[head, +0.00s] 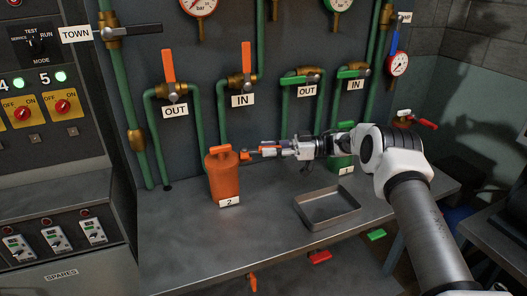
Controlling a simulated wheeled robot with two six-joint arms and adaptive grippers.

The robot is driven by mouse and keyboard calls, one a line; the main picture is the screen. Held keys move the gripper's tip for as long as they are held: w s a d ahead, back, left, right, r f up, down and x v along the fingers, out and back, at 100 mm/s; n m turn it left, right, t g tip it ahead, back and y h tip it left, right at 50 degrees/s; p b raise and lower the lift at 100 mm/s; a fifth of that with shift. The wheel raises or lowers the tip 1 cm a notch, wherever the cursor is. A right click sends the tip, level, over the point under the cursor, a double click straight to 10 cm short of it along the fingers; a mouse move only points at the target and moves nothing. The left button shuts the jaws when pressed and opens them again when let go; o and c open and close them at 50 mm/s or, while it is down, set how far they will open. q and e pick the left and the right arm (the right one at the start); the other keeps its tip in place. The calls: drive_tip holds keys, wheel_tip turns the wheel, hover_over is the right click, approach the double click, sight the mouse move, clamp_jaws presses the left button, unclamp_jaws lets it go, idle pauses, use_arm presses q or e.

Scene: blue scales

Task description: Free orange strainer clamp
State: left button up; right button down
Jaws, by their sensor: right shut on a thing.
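The orange strainer (224,180), a canister labelled 2, stands upright on the grey bench. An orange bar lies across its lid (220,149). My right gripper (257,152) comes in from the right at the height of the strainer's top. It is shut on a small orange part (244,155) at the strainer's right side, which looks like the clamp. The fingertips are small here, so the exact grip is hard to see. My left gripper is not in view.
A grey tray (327,222) sits on the bench right of the strainer. A green strainer (341,160), labelled 1, stands behind my right arm. Green pipes and orange-handled valves (168,66) rise behind. The bench front (190,245) is clear.

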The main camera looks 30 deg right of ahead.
drive_tip(key=shift+r, duration=0.1)
drive_tip(key=c, duration=1)
unclamp_jaws()
drive_tip(key=shift+a, duration=0.1)
drive_tip(key=shift+o, duration=0.2)
drive_tip(key=v, duration=0.7)
drive_tip(key=shift+d, duration=0.25)
drive_tip(key=shift+c, duration=0.4)
